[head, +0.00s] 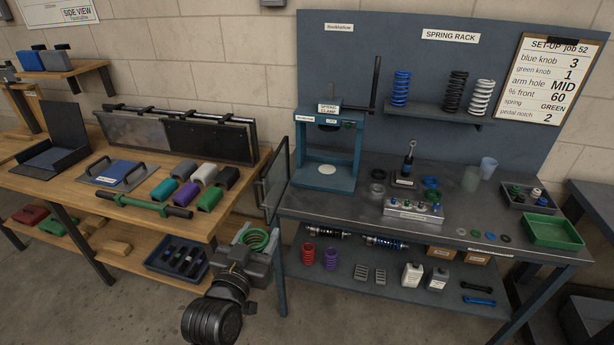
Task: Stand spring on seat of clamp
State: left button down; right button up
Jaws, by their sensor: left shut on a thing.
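A green spring (255,239) shows at the top of my left gripper (254,252), which is shut on it. The gripper is low, in front of the gap between the wooden bench and the blue-grey bench. The gripper hides the lower part of the spring. The spring clamp (355,160) stands on the left end of the blue-grey bench, up and to the right of the gripper. Its seat, a pale round disc (327,169), is bare on the clamp's base. My right gripper is not in view.
The clamp's guard door (274,182) stands swung open at its left, between the gripper and the clamp. A shock absorber (408,162) stands upright to the clamp's right. Blue, black and white springs sit on the rack shelf (425,113). A green tray (552,232) is at the right.

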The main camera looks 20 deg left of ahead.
aim_at(327, 169)
jog(key=z, duration=0.65)
jog(key=i, duration=0.85)
